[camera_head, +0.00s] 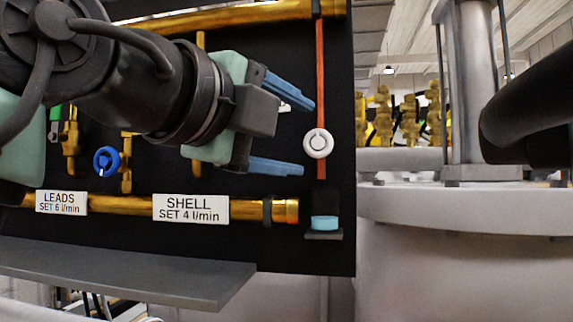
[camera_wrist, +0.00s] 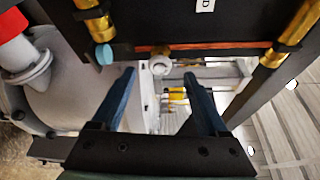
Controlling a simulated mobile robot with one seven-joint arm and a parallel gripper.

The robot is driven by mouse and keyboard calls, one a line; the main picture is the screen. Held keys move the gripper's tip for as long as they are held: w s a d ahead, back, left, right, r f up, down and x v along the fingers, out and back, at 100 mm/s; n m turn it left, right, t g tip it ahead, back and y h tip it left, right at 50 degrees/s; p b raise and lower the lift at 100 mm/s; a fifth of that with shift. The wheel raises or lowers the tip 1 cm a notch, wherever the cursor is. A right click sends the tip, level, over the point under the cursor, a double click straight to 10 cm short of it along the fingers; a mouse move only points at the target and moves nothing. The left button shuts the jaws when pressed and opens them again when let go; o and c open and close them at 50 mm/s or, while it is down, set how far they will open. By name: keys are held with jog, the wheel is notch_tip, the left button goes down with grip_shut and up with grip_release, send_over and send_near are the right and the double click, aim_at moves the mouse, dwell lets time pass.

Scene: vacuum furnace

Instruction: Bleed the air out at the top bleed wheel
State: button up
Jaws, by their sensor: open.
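A small white round wheel (camera_head: 317,143) sits on a thin vertical orange pipe (camera_head: 320,80) at the right edge of the black panel. I take it for the bleed wheel. In the wrist view the white wheel (camera_wrist: 160,66) shows between and just beyond the fingertips. My gripper (camera_head: 303,136) has two blue fingers spread apart, one above and one below the wheel's level, just left of it in the head view. The gripper (camera_wrist: 160,75) is open and empty. I cannot tell how far the fingertips stand from the wheel.
A light-blue cup-like piece (camera_head: 324,223) sits on a small ledge below the orange pipe. A blue wheel (camera_head: 107,160) and the LEADS (camera_head: 61,202) and SHELL (camera_head: 190,208) labels are at left. A grey shelf (camera_head: 130,275) juts out below. A large pale vessel (camera_head: 460,205) stands right.

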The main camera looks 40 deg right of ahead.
jog(key=shift+b+v, duration=0.5)
jog(key=shift+v, duration=1.45)
jog(key=w+a+f+n+t+b, duration=0.4)
jog(key=w+a+f+n+t, duration=0.25)
jog(key=n+t, duration=0.65)
jog(key=s+a+f+n+t+y+b, duration=0.1)
jog(key=s+a+f+n+t+y, duration=0.2)
jog(key=a+n+y, duration=0.4)
jog(key=s+a+f+n+t+y+b, duration=0.1)
jog(key=s+a+f+n+t+y, duration=0.3)
jog(key=n+y, duration=0.5)
jog(key=s+a+n+t, duration=0.1)
jog(key=a+n+t, duration=0.1)
jog(key=n, duration=0.3)
jog(key=shift+s+a, duration=0.3)
jog(key=shift+a, duration=0.35)
